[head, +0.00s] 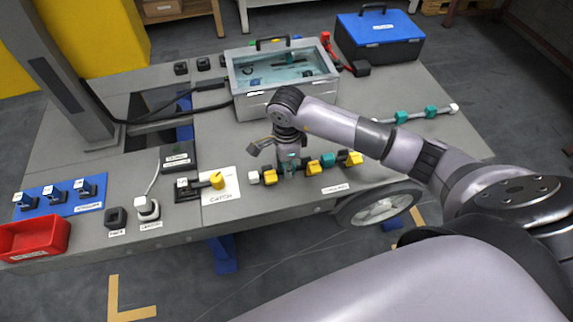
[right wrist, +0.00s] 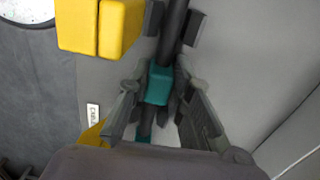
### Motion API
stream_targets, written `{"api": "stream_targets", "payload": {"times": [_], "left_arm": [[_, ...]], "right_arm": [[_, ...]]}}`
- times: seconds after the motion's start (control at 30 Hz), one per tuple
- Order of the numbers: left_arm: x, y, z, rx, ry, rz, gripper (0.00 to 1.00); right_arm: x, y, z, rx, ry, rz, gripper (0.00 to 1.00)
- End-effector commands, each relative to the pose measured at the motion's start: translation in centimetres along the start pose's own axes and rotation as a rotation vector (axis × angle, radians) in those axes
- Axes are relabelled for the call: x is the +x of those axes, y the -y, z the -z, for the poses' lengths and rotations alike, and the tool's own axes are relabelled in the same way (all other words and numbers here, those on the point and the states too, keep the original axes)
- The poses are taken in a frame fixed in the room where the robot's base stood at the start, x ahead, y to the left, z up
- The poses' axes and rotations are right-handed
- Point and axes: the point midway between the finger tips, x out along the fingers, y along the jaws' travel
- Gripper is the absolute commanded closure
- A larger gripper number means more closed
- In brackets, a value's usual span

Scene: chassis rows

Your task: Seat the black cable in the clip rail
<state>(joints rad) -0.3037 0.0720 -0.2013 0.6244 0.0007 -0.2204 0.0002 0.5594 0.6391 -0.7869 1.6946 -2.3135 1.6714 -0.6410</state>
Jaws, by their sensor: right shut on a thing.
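My right gripper (head: 289,166) is low over the row of yellow and teal pieces at the table's front edge, which looks like the clip rail (head: 313,167). In the right wrist view the gripper (right wrist: 163,112) has its fingers on either side of a teal piece (right wrist: 160,84) on the black cable (right wrist: 173,32). It is shut there. The cable runs up between two dark prongs. Whether it sits fully in them I cannot tell. A yellow block (right wrist: 100,26) stands left of it. My fingers hide part of the row in the head view. My left gripper is not in view.
An open grey case (head: 285,85) stands behind the row, and a blue toolbox (head: 378,38) at the back right. A pale rod with teal pieces (head: 415,115) lies to the right. A red bin (head: 34,238) and a blue mat (head: 62,208) are at the left.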

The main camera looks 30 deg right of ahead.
Motion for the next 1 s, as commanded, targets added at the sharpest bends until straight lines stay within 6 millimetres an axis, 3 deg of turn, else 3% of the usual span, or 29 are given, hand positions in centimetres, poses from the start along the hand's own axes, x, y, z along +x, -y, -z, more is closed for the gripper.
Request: {"api": "stream_targets", "payload": {"times": [0.07,0.1,0.4,0.63,1.0], "left_arm": [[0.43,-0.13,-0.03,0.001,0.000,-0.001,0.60],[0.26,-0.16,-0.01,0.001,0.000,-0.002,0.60],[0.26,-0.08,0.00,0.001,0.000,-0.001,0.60],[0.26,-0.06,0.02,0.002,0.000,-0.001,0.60],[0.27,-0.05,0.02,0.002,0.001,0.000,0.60]], "right_arm": [[0.43,0.04,0.01,0.000,0.000,0.001,1.00],[0.24,0.05,0.00,0.000,0.000,0.001,0.78],[0.25,0.02,0.01,0.000,0.000,0.001,0.58],[0.26,0.00,0.01,0.000,0.000,0.000,0.57],[0.28,-0.01,0.01,0.000,0.000,0.000,0.32]]}}
